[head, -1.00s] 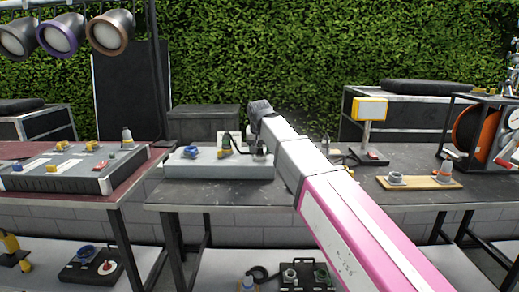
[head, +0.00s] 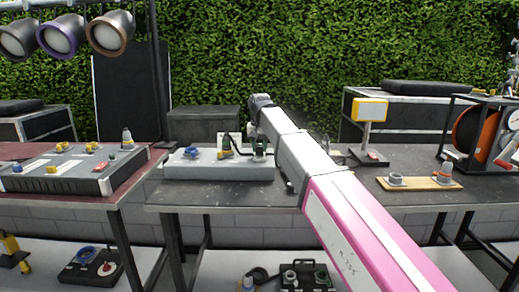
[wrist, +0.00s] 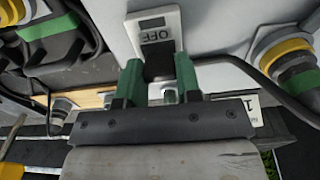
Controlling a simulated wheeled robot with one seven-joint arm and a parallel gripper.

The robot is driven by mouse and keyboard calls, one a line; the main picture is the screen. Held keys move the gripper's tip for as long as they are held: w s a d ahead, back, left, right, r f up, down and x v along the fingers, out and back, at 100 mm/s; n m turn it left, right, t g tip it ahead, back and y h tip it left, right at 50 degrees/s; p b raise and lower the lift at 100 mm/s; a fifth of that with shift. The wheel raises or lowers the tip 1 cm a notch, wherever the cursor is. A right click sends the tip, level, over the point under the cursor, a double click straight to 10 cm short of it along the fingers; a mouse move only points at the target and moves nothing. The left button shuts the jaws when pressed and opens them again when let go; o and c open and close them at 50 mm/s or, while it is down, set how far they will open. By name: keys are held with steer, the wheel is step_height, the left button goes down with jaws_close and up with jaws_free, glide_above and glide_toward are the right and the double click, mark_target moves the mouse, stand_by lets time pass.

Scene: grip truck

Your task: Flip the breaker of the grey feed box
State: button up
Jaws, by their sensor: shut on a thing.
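The grey feed box (head: 220,171) lies on the middle table in the head view, with a blue and a yellow connector on top. Its pale face (wrist: 218,28) fills the upper middle of the wrist view. A white switch plate (wrist: 171,17) there reads OFF, upside down. A black breaker lever (wrist: 157,66) sits below the word, between the green fingertips of my gripper (wrist: 159,80). My gripper is shut on the lever. In the head view my gripper (head: 261,147) is small at the box's right end.
In the wrist view, a yellow-ringed connector (wrist: 283,52) is right of the plate, with a dark cable near my right finger. A dark green-banded plug (wrist: 48,28) is at left. A larger console (head: 60,172) stands on the left table. The middle table's front strip is clear.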

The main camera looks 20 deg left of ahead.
steer(key=shift+w+a+g+h, duration=0.2)
steer(key=shift+w+g+h, duration=0.3)
steer(key=shift+g, duration=0.7)
steer(key=shift+f, duration=0.1)
steer(key=o, duration=0.9)
steer(key=shift+w, duration=0.1)
